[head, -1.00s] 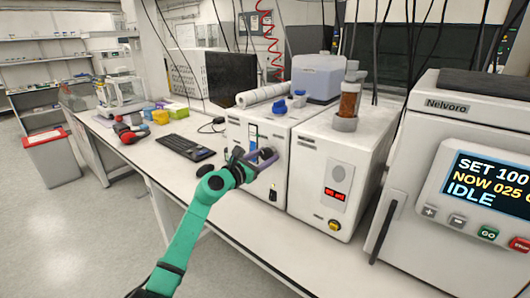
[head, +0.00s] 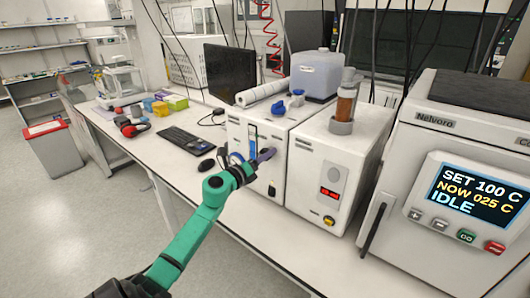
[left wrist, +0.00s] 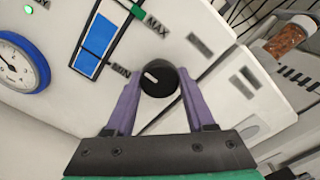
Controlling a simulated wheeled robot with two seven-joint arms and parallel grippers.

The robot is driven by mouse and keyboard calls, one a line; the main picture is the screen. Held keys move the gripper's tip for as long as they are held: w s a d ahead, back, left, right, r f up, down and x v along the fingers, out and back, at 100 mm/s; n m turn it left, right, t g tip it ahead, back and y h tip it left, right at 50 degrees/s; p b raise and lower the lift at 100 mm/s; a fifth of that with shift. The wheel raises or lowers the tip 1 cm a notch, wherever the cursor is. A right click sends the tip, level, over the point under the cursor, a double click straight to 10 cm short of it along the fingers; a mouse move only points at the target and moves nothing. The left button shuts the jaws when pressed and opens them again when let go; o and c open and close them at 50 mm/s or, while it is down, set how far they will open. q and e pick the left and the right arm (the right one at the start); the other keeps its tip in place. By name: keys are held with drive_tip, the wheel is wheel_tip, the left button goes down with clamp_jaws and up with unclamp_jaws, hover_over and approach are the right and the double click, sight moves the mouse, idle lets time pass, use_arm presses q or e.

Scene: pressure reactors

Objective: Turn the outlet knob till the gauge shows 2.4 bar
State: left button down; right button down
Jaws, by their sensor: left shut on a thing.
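The black outlet knob (left wrist: 160,82) sits on the front of a white unit (head: 273,187), with a white pointer mark on its face. My left gripper (head: 264,157) is at that front; its purple fingers stand on both sides of the knob in the left wrist view (left wrist: 158,76) and are shut on it. The round gauge (left wrist: 22,62) with a blue rim is at the left edge of the left wrist view, partly cut off; I cannot read its value. In the head view the gauge (head: 235,158) is small and partly hidden by my gripper. My right gripper is not in view.
A blue level window (left wrist: 92,45) marked MAX and MIN is above the knob. A keyboard (head: 185,140) and mouse (head: 206,165) lie to the left.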

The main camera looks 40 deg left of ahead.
use_arm(q)
drive_tip(key=n+p, duration=0.1)
drive_tip(key=n, duration=0.1)
drive_tip(key=n+p, duration=0.1)
drive_tip(key=n, duration=0.1)
drive_tip(key=shift+r+n, duration=0.2)
drive_tip(key=shift+n, duration=0.1)
drive_tip(key=n+p, duration=0.2)
drive_tip(key=n, duration=0.2)
drive_tip(key=shift+n+p, duration=0.3)
drive_tip(key=shift+p, duration=0.1)
drive_tip(key=n+p, duration=0.2)
drive_tip(key=n, duration=0.2)
drive_tip(key=shift+r+n, duration=0.1)
drive_tip(key=shift+n, duration=0.2)
drive_tip(key=shift+n+p, duration=1.05)
drive_tip(key=shift+n, duration=0.75)
drive_tip(key=shift+f, duration=0.2)
drive_tip(key=shift+c, duration=1.3)
unclamp_jaws()
drive_tip(key=shift+r, duration=0.1)
